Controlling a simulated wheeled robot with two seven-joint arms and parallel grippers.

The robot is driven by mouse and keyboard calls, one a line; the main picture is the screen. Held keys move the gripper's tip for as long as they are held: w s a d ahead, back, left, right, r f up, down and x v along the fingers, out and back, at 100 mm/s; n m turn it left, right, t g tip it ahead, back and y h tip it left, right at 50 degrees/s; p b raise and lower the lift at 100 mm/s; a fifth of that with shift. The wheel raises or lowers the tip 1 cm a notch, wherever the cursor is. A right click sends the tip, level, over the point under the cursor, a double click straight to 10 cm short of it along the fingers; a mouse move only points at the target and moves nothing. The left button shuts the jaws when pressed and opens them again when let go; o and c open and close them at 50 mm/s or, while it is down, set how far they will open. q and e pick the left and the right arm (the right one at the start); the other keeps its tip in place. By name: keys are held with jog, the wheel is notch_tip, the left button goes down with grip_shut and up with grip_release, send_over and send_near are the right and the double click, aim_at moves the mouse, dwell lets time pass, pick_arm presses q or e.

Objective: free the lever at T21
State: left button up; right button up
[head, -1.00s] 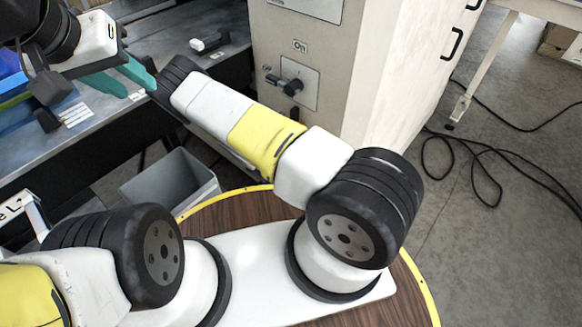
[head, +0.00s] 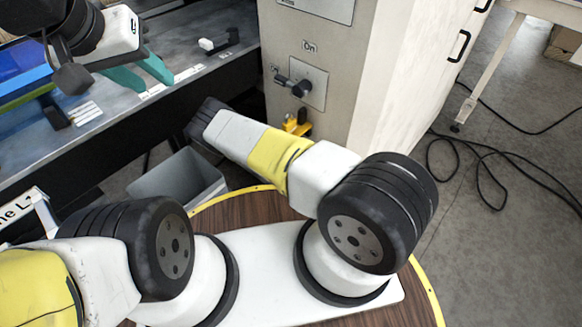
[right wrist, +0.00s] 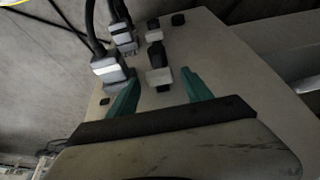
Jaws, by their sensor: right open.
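A dark lever (head: 298,87) sits on a small plate on the cabinet front, below an "On" label. A yellow and black piece (head: 297,123) shows just below it, partly hidden by my right arm. No T21 marking is readable. My left gripper (head: 160,86) is open and empty over the grey bench, left of the lever. My right gripper is hidden in the head view. In the right wrist view, my right gripper (right wrist: 158,94) is open, its teal fingers apart on either side of a black and white connector (right wrist: 158,70) on a pale panel. Contact cannot be told.
Plugs with black cables (right wrist: 110,68) stand beside the left finger in the right wrist view. The cabinet (head: 350,120) stands ahead, with a grey bin (head: 178,177) left of it. The bench (head: 190,60) carries a small white and black item. Black cables lie on the floor at right.

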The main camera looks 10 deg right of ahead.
grip_shut()
dwell(1.4)
